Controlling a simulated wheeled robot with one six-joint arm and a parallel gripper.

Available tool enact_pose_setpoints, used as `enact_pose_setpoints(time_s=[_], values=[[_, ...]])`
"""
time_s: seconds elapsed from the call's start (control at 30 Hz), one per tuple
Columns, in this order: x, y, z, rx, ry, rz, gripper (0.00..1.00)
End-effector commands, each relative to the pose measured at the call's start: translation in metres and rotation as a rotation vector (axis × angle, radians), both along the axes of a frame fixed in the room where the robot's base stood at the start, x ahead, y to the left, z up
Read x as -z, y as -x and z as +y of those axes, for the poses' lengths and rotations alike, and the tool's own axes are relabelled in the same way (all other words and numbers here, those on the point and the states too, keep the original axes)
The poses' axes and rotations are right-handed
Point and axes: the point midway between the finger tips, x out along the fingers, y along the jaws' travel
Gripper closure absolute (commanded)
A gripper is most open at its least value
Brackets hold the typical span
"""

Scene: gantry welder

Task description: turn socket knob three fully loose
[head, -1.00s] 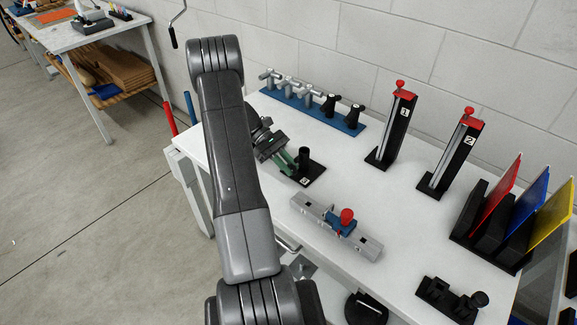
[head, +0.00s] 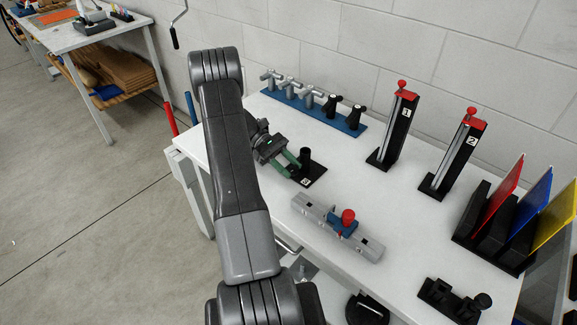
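The black socket (head: 305,157) stands upright on a black base plate (head: 316,173) with a white number mark, which looks like 3 but is small. The plate lies on the white table. My gripper (head: 293,166) has green fingers and reaches in from the left, low over the plate at the socket's near left side. The fingers are spread with a gap between them. A dark knob-like part (head: 294,172) sits at the fingertips. It is mostly hidden, so I cannot tell whether they touch it or how far it is turned.
Two black towers, marked 1 (head: 393,130) and 2 (head: 452,150), with red knobs stand right. A blue rack (head: 330,117) of handles lies behind. A grey bar (head: 312,208) with a red-knobbed blue clamp (head: 341,224) lies in front. Coloured panels (head: 495,195) stand far right.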

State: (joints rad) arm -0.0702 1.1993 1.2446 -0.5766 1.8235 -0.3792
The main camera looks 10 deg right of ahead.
Motion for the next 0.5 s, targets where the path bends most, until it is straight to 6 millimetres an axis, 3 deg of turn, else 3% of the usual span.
enact_pose_setpoints(time_s=[0.33,0.5], values=[[-0.002,0.0,0.0,0.001,0.0,0.0,0.62],[-0.02,0.0,0.0,0.001,0.0,-0.004,0.62]])
